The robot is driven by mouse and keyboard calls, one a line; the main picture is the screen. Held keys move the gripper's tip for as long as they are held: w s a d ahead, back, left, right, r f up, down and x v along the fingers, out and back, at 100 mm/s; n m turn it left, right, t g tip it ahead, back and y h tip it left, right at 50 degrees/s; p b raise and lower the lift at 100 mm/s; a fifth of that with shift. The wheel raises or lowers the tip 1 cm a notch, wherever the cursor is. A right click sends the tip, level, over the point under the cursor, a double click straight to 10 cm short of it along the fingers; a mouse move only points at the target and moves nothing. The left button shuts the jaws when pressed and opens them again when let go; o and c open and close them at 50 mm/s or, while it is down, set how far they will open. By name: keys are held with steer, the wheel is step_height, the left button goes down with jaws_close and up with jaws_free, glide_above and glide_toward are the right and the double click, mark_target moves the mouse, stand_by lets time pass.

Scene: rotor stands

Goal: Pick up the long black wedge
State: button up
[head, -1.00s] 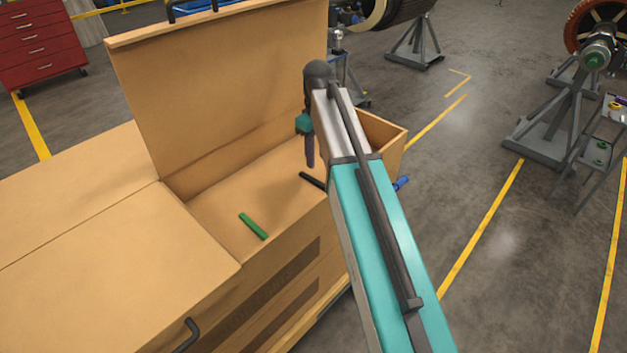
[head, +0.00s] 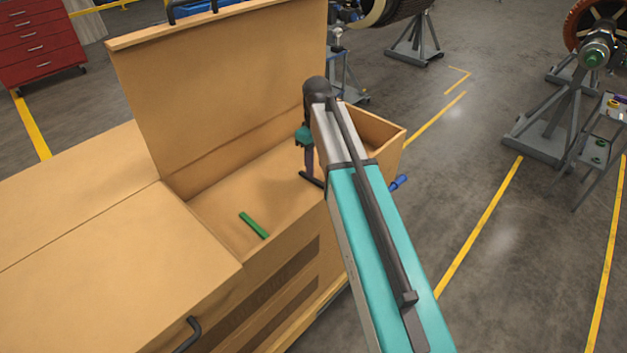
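The long black wedge (head: 314,180) lies on the floor of the open wooden crate, right of the green piece, partly hidden behind my arm. My gripper (head: 309,173) points down into the crate, with its tip at the wedge in the picture. I cannot tell whether it touches the wedge. The fingers overlap into one dark shape, so their opening does not show.
A green piece (head: 253,225) lies in the crate, left of the wedge. The crate (head: 378,128) has its lid (head: 225,80) standing up at the back. A blue-handled item (head: 398,182) shows beside my arm at the right. The crate floor between is clear.

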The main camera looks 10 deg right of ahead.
mark_target(316, 179)
steer(key=shift+f+p, duration=1.1)
steer(key=shift+f, duration=1.25)
steer(key=shift+c, duration=0.5)
steer(key=shift+a, duration=0.1)
jaws_close()
